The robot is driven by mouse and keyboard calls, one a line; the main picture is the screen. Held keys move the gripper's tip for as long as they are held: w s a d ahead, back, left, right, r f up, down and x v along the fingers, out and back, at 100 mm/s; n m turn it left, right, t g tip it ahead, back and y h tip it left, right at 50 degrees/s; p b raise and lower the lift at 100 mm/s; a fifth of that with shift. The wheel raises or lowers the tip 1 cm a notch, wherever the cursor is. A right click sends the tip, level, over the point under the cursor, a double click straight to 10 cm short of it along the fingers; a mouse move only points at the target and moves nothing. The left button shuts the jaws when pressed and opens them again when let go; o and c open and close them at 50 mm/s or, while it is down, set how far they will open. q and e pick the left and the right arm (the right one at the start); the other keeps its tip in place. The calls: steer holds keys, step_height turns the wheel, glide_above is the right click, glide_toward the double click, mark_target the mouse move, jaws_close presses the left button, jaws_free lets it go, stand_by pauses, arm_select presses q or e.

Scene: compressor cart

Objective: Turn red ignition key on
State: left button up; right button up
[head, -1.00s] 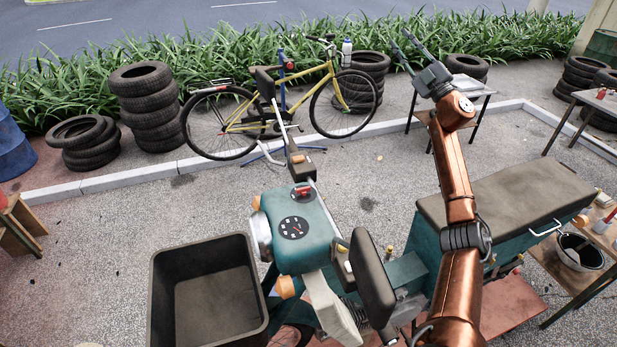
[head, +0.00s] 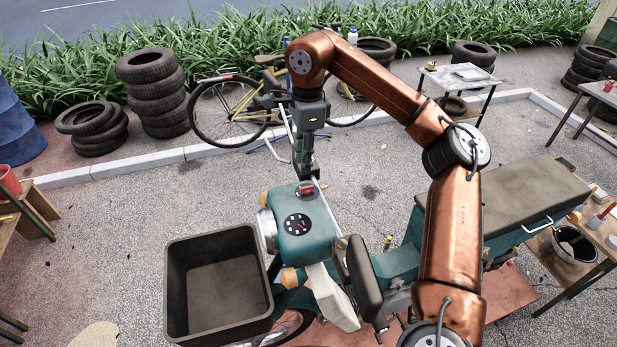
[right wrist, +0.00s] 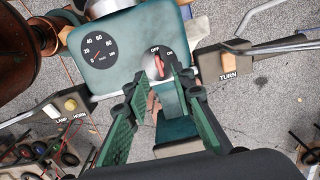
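The red ignition key (head: 306,189) sits on top of the teal headlamp housing (head: 303,235), behind the round speedometer. In the right wrist view, the key (right wrist: 159,67) lies below the OFF and ON marks and its upper end points near OFF. My right gripper (head: 307,173) points down just above the key. In the right wrist view, its two green fingers (right wrist: 160,72) are apart, with the key between their tips in the picture. I cannot tell if they touch it. My left gripper is not in view.
A handlebar control box marked TURN (right wrist: 228,64) is right of the fingers. Another, marked LAMP and HORN (right wrist: 62,108), is at the left. A black bin (head: 218,290) stands left of the cart, and a dark seat (head: 510,200) lies right. A yellow bicycle (head: 240,105) stands behind.

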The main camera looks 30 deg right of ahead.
mark_target(307, 187)
steer(key=shift+s+d+f+h, duration=0.15)
steer(key=shift+s+d+h, duration=0.15)
steer(key=shift+d+f, duration=0.1)
steer(key=shift+f, duration=0.25)
steer(key=shift+f+p, duration=0.65)
steer(key=shift+f, duration=2.85)
jaws_close()
